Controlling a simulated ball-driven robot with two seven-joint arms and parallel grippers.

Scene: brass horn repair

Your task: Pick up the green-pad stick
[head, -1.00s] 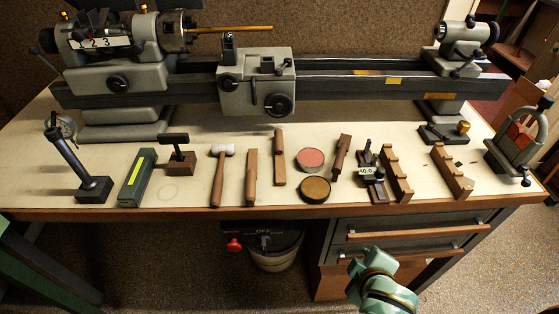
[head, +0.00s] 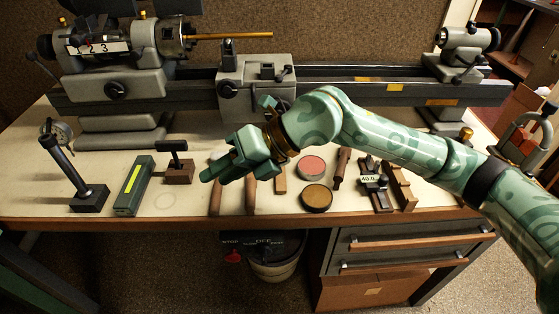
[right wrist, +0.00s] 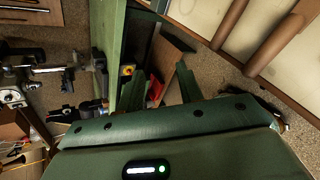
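Several wooden sticks and handles lie on the bench; no green pad shows clearly, so I cannot tell which is the green-pad stick. In the head view, one wooden stick (head: 251,197) and a mallet handle (head: 215,200) show below my right gripper (head: 209,174), which hides their upper parts. Another short stick (head: 280,184) shows just right of it. My right gripper is above the bench, fingers pointing left. In the right wrist view, its fingers (right wrist: 170,90) stand apart with nothing held; wooden handles (right wrist: 275,42) show at upper right. My left gripper is not in view.
A green box with a yellow stripe (head: 134,184) and a small dark block tool (head: 178,170) stand left of my gripper. A red-topped tin (head: 312,167) and a brown tin (head: 317,198) are to the right. The lathe (head: 380,82) runs along the back.

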